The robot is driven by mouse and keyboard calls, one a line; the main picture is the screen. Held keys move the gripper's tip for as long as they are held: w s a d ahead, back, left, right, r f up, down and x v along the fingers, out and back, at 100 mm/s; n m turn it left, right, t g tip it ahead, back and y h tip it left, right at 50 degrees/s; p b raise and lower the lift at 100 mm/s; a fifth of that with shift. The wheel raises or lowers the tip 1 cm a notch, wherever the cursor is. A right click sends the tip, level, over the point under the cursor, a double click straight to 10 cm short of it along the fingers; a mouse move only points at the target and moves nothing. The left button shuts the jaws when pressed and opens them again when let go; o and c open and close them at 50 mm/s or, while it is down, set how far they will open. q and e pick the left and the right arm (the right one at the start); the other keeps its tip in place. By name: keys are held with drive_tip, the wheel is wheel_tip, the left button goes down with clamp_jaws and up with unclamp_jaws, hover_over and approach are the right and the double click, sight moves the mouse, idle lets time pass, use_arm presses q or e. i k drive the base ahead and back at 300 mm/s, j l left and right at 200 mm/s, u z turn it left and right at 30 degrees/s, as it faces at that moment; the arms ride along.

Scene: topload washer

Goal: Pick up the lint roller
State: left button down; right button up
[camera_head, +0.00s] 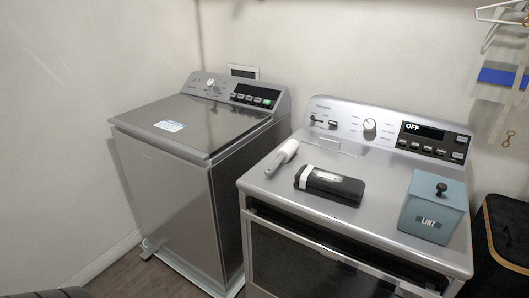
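A small white cylinder with a short greyish handle (281,157), which looks like the lint roller, lies at the left rear of the right machine's top (385,190). It lies at an angle, its handle end toward the front left. Beside it, to the right, lies a black oblong item with a pale band at its left end (335,187); I cannot tell for sure what it is. Neither of my grippers shows in the head view.
A blue-grey lidded box marked LINT (431,211) stands at the right of the same top. A closed topload washer (185,125) stands to the left. A black bin (504,238) stands at the far right. Hangers (499,14) hang at the upper right.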

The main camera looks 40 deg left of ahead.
sight(284, 154)
drive_tip(key=u, duration=1.1)
